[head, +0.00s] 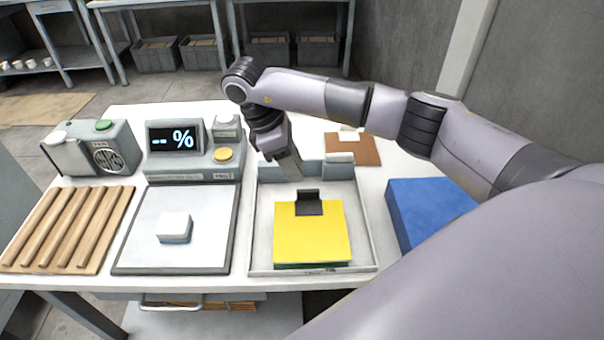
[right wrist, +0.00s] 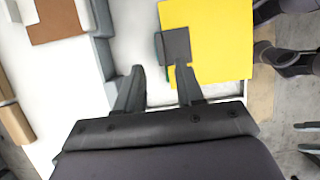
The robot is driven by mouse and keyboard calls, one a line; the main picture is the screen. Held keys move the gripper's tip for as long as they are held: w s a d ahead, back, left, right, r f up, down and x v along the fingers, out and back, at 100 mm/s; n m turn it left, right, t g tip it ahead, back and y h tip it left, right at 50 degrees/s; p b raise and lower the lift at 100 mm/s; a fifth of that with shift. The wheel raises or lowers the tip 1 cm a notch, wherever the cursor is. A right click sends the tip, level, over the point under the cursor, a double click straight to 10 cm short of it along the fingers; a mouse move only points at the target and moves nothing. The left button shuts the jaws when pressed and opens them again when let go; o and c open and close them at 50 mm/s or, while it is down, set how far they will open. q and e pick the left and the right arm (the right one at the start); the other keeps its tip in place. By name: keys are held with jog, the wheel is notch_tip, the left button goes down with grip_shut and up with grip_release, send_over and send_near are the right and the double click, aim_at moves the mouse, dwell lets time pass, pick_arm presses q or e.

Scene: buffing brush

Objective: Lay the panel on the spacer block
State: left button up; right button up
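The yellow panel (head: 312,238) lies flat in a shallow tray (head: 262,225), with a green layer under its front edge. A dark tab (head: 309,203) stands at its far edge. The panel (right wrist: 215,40) and tab (right wrist: 172,46) also show in the right wrist view. A small white spacer block (head: 174,226) sits on a white, grey-edged plate (head: 205,255) left of the tray. My right gripper (head: 272,158) is above the tray's far end, apart from the panel. Its fingers (right wrist: 160,72) are open with nothing between them. My left gripper is out of view.
A display unit (head: 190,155) with buttons stands behind the plate. A grey device (head: 95,150) and a slatted wooden rack (head: 70,230) are at left. A blue block (head: 425,205) is right of the tray. A brown board (head: 355,150) lies behind.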

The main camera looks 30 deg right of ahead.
jog(key=shift+p+v, duration=0.3)
jog(key=shift+v, duration=2.15)
jog(key=shift+s, duration=0.1)
